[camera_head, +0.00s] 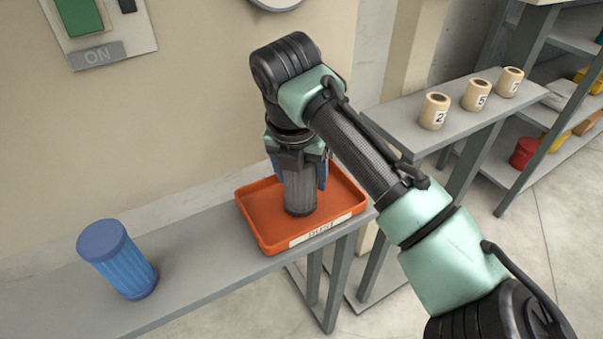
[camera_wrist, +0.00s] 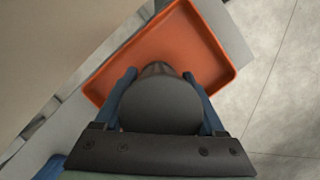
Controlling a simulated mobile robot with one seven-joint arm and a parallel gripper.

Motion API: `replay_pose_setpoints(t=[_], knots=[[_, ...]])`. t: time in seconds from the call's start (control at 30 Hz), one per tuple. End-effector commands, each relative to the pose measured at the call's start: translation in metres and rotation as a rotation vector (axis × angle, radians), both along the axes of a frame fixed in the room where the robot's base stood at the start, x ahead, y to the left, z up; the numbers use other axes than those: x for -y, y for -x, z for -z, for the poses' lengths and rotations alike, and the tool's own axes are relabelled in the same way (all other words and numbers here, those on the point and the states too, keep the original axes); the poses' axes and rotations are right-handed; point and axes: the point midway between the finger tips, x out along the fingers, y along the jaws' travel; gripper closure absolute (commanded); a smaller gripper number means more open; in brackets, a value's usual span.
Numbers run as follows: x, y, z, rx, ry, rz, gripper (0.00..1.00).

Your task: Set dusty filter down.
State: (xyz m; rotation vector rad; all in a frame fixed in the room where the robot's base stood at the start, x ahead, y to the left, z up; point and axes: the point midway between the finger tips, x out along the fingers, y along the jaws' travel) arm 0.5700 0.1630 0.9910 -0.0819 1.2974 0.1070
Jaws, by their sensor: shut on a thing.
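The dusty filter is a dark grey ribbed cylinder (camera_head: 299,190), upright inside the orange tray (camera_head: 259,222) labelled "DUST". My gripper (camera_head: 304,172) points down over the tray with its blue fingers on either side of the filter, shut on it. The filter's lower end appears to be at the tray floor; I cannot tell whether it bears on it. In the wrist view the filter's round dark top (camera_wrist: 160,105) lies between the fingers, with the orange tray (camera_wrist: 212,50) beneath.
A blue ribbed cylinder (camera_head: 118,260) stands on the grey shelf (camera_head: 196,262) left of the tray. Several numbered tan spools, one marked 2 (camera_head: 434,111), stand on a higher shelf at right. A wall panel with a green button (camera_head: 80,16) is at upper left.

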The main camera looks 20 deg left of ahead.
Motion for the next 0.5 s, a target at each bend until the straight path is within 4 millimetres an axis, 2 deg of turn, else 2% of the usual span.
replay_pose_setpoints(t=[0.3,0.33,0.47,0.5], knots=[[-0.0001,0.0,0.0021,0.0,-0.001,0.001,0.97],[-0.0001,0.0001,0.0029,-0.001,-0.001,0.001,0.26],[0.0,0.0,0.0025,-0.001,-0.001,0.001,0.03],[0.0,0.0,0.0025,-0.001,0.0,0.001,0.0]])
